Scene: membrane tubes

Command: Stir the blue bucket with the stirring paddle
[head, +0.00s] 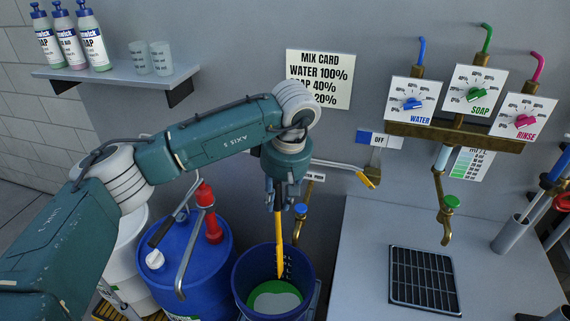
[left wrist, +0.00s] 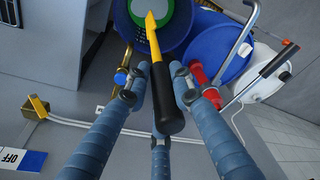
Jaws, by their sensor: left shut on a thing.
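The blue bucket (head: 306,259) stands open below the wall, with green and pale liquid (head: 275,299) inside. It also shows at the top of the left wrist view (left wrist: 181,43). The stirring paddle (head: 279,240) has a yellow shaft and a black handle (left wrist: 167,98). My left gripper (head: 286,205) is above the bucket, with its fingers closed around the handle. The paddle points down into the bucket mouth, nearly upright. I cannot tell whether its lower end touches the liquid. My right gripper is not in view.
A blue drum (head: 190,262) with a red pump (head: 211,215) and a metal crank stands left of the bucket. A white drum (head: 128,245) is beyond. A yellow-tipped wall lever (head: 368,178) is right of my gripper. The counter (head: 365,225) has a drain grate (head: 424,280) and brass tap (head: 444,215).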

